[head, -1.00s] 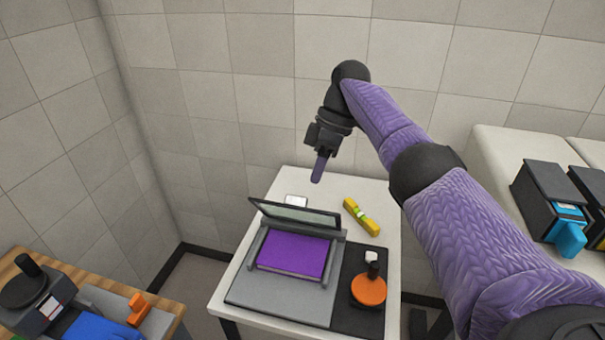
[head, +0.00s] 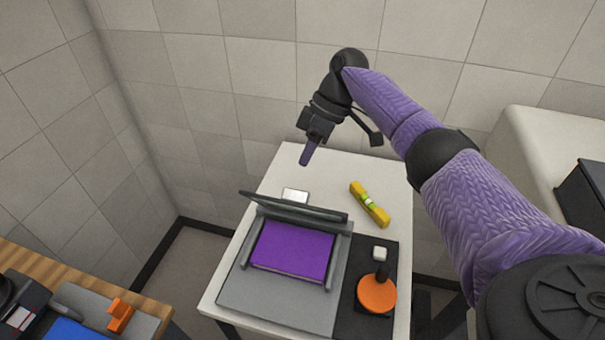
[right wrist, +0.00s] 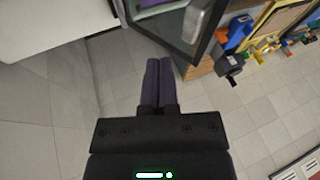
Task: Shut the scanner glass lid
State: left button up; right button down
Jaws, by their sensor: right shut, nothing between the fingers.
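The scanner (head: 279,300) stands on a white table, with a purple book (head: 292,250) on its bed. Its dark-framed glass lid (head: 293,207) is raised at the back of the bed, seen nearly edge-on in the head view. The lid's dark frame and glass also show at the top of the right wrist view (right wrist: 178,32). My right gripper (head: 306,158) is shut and empty, pointing down, above and behind the lid in the picture. Its closed purple fingers (right wrist: 158,84) look apart from the lid in the right wrist view. My left gripper is not in view.
A yellow level (head: 370,204) lies right of the lid on the white table (head: 318,165). An orange-based stamp (head: 377,293) and a small white block (head: 379,254) are on the dark mat. A white pad (head: 295,195) lies behind the lid. A wooden bench (head: 60,275) stands at left.

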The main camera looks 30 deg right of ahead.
aim_at(300, 203)
jog(key=s+a+f, duration=0.2)
jog(key=shift+s+a+p, duration=0.15)
jog(key=shift+a+p, duration=0.15)
jog(key=shift+p, duration=0.1)
